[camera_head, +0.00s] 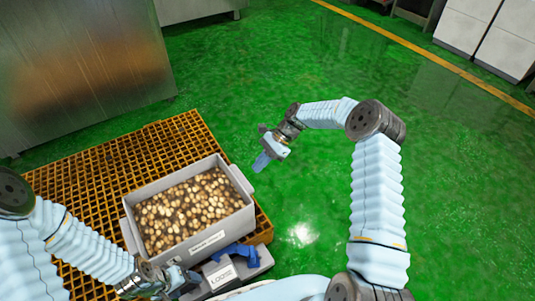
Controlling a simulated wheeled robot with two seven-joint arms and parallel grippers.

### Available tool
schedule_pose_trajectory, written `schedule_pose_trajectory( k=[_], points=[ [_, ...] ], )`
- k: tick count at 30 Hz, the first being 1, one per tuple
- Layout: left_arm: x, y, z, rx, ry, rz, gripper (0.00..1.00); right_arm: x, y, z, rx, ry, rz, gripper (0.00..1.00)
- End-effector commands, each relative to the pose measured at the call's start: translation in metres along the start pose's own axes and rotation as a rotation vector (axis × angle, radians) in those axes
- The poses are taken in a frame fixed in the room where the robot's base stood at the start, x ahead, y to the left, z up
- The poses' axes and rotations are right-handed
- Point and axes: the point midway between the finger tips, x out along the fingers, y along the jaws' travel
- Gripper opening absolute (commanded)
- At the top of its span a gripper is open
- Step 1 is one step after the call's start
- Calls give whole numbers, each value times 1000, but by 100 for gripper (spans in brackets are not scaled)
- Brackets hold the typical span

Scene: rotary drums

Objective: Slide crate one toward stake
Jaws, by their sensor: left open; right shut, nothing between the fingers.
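A grey crate (131,228) full of small, round, brown and pale items sits on an orange grid pallet (90,170). It carries a white label on its near side, too small to read surely. I cannot make out a stake. My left gripper (188,279) is at the crate's near side, low in the view. It is open, and I cannot tell whether it touches the crate. My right gripper (262,161) is shut and empty, beyond the crate's far right corner and apart from it, pointing down.
A grey box marked LOOSE (222,275) and a blue piece (240,254) lie close by the crate's near side. A large metal cabinet (85,75) stands at the back left. Green floor (300,200) to the right is clear.

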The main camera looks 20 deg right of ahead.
Motion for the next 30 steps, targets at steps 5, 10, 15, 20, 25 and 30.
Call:
schedule_pose_trajectory(
  k=[5,10,15,20,25,30],
  points=[
    [1,0,0,0,0,1,72,30,0,10,-3,0,1,0],
    [1,0,0,0,0,1,72,44,0,23,-1,-1,1,0],
    [1,0,0,0,0,1,72,49,0,28,-1,1,-1,0],
    [1,0,0,0,0,0,72,50,0,28,0,1,-1,0],
    [1,0,0,0,0,0,72,50,0,30,-1,0,0,0],
    [-4,1,0,0,1,0,72,69,0,52,-5,-2,5,0]
  ],
)
